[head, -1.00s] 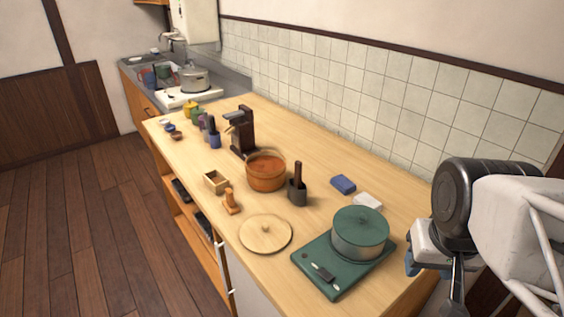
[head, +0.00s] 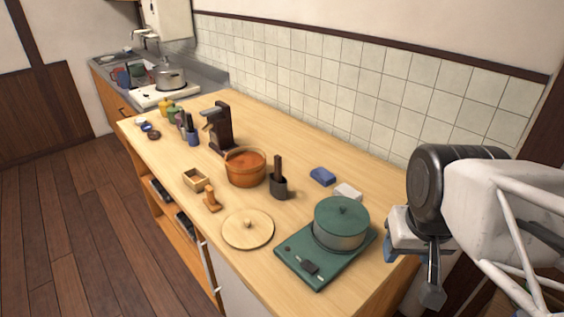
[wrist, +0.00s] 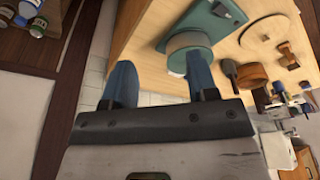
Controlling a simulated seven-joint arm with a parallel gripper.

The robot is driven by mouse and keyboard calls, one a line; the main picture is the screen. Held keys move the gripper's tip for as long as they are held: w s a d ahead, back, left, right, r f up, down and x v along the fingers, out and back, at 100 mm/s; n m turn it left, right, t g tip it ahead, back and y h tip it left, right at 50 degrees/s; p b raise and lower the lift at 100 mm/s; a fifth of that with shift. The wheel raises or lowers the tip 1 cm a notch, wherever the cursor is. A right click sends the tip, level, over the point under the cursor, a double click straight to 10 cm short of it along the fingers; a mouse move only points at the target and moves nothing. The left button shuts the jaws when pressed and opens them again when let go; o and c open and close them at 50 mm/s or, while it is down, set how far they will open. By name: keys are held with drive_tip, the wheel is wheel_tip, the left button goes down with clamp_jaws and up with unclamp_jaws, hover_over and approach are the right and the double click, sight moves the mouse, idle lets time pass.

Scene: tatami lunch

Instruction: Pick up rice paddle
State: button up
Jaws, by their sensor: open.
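No rice paddle can be made out for certain. A flat brown handle stands upright in a dark cup (head: 279,189) beside the orange-brown pot (head: 246,173); its lower end is hidden in the cup. The cup also shows small in the wrist view (wrist: 230,70). My gripper (wrist: 161,78) is open and empty, its two blue fingers spread apart. In the head view it is at the right, past the counter's near right end and well apart from the cup, largely hidden by my arm.
A green pot (head: 341,228) sits on a green portable stove (head: 310,268) at the counter's near end. The tiled wall (head: 330,75) bounds the back.

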drive_tip(key=m+g, duration=0.2)
drive_tip(key=m, duration=0.5)
hover_over(279, 156)
drive_tip(key=s+d, duration=0.9)
drive_tip(key=s, duration=0.1)
drive_tip(key=f, duration=0.2)
drive_tip(key=shift+m+g, duration=0.3)
drive_tip(key=shift+m, duration=0.5)
drive_tip(key=w+a+f, duration=0.2)
drive_tip(key=w, duration=0.1)
drive_tip(key=w+a+f, duration=0.2)
drive_tip(key=w+a, duration=0.1)
drive_tip(key=w+a+f, duration=0.2)
drive_tip(key=w+a, duration=0.1)
drive_tip(key=shift+w+a, duration=0.25)
drive_tip(key=shift+w, duration=0.05)
drive_tip(key=shift+w+a+f, duration=0.15)
drive_tip(key=shift+w+a, duration=0.05)
drive_tip(key=shift+f, duration=0.1)
drive_tip(key=shift+f, duration=1.2)
